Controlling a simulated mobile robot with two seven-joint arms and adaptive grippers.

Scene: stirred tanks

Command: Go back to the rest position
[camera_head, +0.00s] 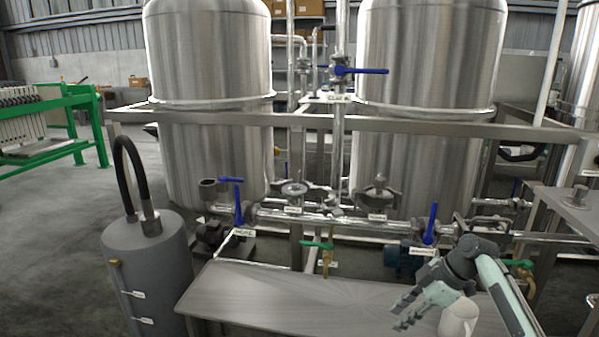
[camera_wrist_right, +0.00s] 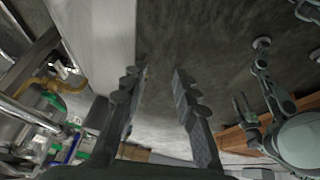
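My right gripper (camera_head: 402,313) is at the lower right of the head view, above the right end of the steel table (camera_head: 270,295). Its grey fingers point left and down. In the right wrist view its two fingers (camera_wrist_right: 160,75) stand apart with nothing between them, so it is open and empty. My left gripper does not show in the head view. A jointed dark and pale part at the right of the wrist view may be my left arm and hand, but its finger state is unclear.
Two steel tanks (camera_head: 208,60) (camera_head: 428,60) stand behind a frame with pipes and blue-handled valves (camera_head: 433,222). A grey cylinder with a black hose (camera_head: 150,275) stands left of the table. The tabletop's left and middle are bare. Open floor (camera_head: 50,240) lies at left.

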